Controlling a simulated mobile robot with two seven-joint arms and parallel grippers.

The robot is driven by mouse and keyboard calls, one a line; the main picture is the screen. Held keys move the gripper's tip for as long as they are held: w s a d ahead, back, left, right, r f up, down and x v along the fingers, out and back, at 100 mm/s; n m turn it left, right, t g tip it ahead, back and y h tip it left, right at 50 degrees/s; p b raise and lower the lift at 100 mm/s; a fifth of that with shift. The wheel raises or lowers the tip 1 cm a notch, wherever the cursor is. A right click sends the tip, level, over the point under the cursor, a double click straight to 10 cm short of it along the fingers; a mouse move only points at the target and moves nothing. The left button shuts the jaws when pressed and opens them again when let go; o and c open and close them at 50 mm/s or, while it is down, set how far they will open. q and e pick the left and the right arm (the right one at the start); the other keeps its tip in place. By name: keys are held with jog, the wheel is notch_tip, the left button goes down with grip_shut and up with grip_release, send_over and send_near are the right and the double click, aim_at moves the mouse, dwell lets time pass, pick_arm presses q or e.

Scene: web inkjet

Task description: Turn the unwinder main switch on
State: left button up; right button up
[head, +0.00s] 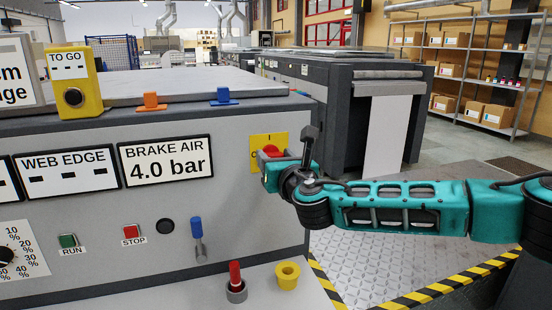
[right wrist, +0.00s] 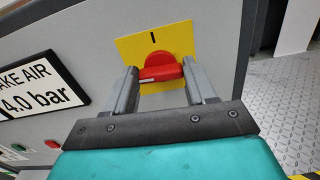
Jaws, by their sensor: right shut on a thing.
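The unwinder main switch is a red rotary knob (right wrist: 160,70) on a yellow plate (right wrist: 184,38) with a black "I" mark at its top. In the head view the red knob (head: 271,151) and yellow plate (head: 260,139) are at the right end of the grey machine front, partly covered by my gripper. My right gripper (right wrist: 161,76) has its two fingers on either side of the red handle and is shut on it. The handle lies roughly crosswise between the fingers in the wrist view. My left gripper is not in view.
Left of the switch are the brake air sign (head: 166,161), a blue-handled lever (head: 197,228), and the stop (head: 131,232) and run (head: 68,241) buttons. A red plunger (head: 235,275) and yellow ring (head: 287,275) stand on the ledge below. Striped floor edging (head: 430,292) runs at right.

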jog(key=m, duration=0.4)
jog(key=shift+d+f+m, duration=0.1)
jog(key=shift+m, duration=0.3)
jog(key=shift+d+f+m+p, duration=0.1)
jog(key=shift+m+p, duration=0.45)
jog(key=shift+m, duration=2.55)
jog(key=shift+f+m+p, duration=0.1)
jog(key=shift+m+p, duration=0.4)
jog(key=shift+m, duration=2.6)
jog(key=o, duration=1)
jog(key=shift+o, duration=0.2)
